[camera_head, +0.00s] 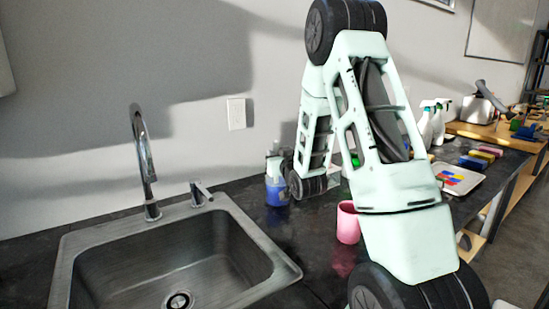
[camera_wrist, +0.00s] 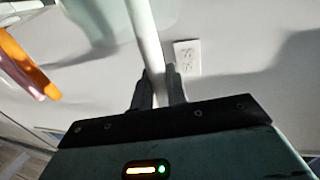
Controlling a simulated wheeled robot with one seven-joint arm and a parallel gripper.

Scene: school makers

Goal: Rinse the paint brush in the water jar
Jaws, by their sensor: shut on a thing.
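In the wrist view my gripper (camera_wrist: 159,86) is shut on a pale, smooth rod, the paint brush handle (camera_wrist: 146,35), which runs up out of the top of the picture. Its bristles are not visible. In the head view a jar of blue liquid (camera_head: 277,191) stands on the dark counter right of the sink, close beside my arm's lower joint. Pale and dark parts overlap just above the jar, and I cannot tell whether the brush is in it. My gripper is not clearly visible in the head view.
A pink cup (camera_head: 347,223) stands close to my arm. The sink (camera_head: 170,262) and tall faucet (camera_head: 143,160) are at left. Spray bottles (camera_head: 433,122) and a paint tray (camera_head: 457,179) are at right. A wall outlet (camera_wrist: 187,56) and blurred orange object (camera_wrist: 26,65) show in the wrist view.

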